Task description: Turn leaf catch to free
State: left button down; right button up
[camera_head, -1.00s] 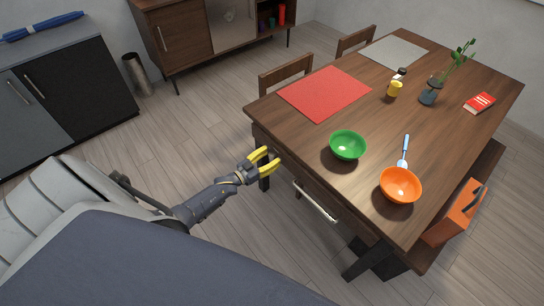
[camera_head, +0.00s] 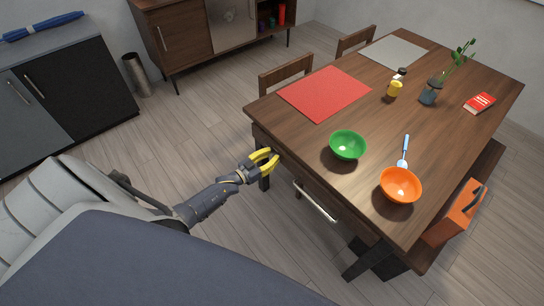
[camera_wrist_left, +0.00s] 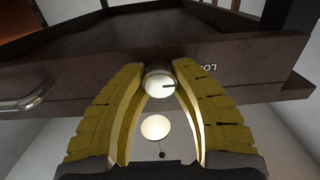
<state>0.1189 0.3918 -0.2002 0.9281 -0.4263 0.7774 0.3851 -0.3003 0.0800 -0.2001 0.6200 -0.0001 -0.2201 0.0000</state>
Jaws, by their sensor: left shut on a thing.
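The leaf catch (camera_wrist_left: 159,83) is a round silver knob on the dark wooden edge of the table, seen in the left wrist view. A short dark mark on its face points to the right, towards pale lettering (camera_wrist_left: 208,67) that reads upside down and is partly cut off. My left gripper (camera_head: 272,159) has yellow fingers and is at the near left corner of the table. In the wrist view its fingertips (camera_wrist_left: 160,75) are shut on the catch, one on each side. In the head view the catch is hidden by the fingers. My right gripper is not in view.
The wooden table (camera_head: 372,137) carries a green bowl (camera_head: 348,145), an orange bowl (camera_head: 400,185) and a red mat (camera_head: 325,93). A metal bar handle (camera_head: 315,201) sticks out from the table's side, right of my gripper.

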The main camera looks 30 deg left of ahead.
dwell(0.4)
pick_arm(q)
jog(key=m, duration=0.4)
jog(key=shift+d+r+m, duration=0.1)
jog(key=shift+m, duration=0.3)
jog(key=m, duration=0.4)
jog(key=shift+m, duration=0.3)
jog(key=m, duration=0.4)
jog(key=shift+d, duration=0.1)
jog(key=shift+d+m, duration=0.1)
jog(key=shift+m, duration=2.2)
jog(key=shift+f, duration=0.2)
jog(key=c, duration=1)
grip_release()
